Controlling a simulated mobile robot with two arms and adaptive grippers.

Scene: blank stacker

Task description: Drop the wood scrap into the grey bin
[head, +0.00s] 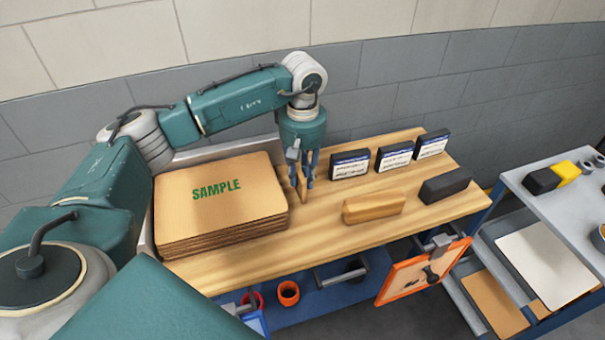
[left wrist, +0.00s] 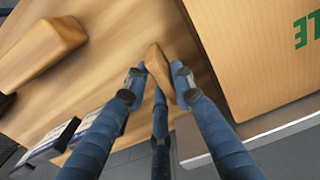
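The wood scrap is a small tan wedge (left wrist: 158,68); it also shows as a thin sliver in the head view (head: 303,188). My left gripper (head: 303,178) points down over the wooden bench top (head: 235,272), just right of the cardboard stack. Its blue fingers close around the scrap, which sits between the fingertips in the left wrist view. I cannot tell whether the scrap's lower end touches the bench. I cannot make out a grey bin in either view. My right gripper is not in view.
The cardboard stack marked SAMPLE (head: 220,205) stands left of the gripper. A tan block (head: 373,206), a dark block (head: 445,185) and three black labelled boxes (head: 394,156) are on the right. An orange-framed board (head: 424,272) hangs at the front. A grey cart (head: 555,215) stands at right.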

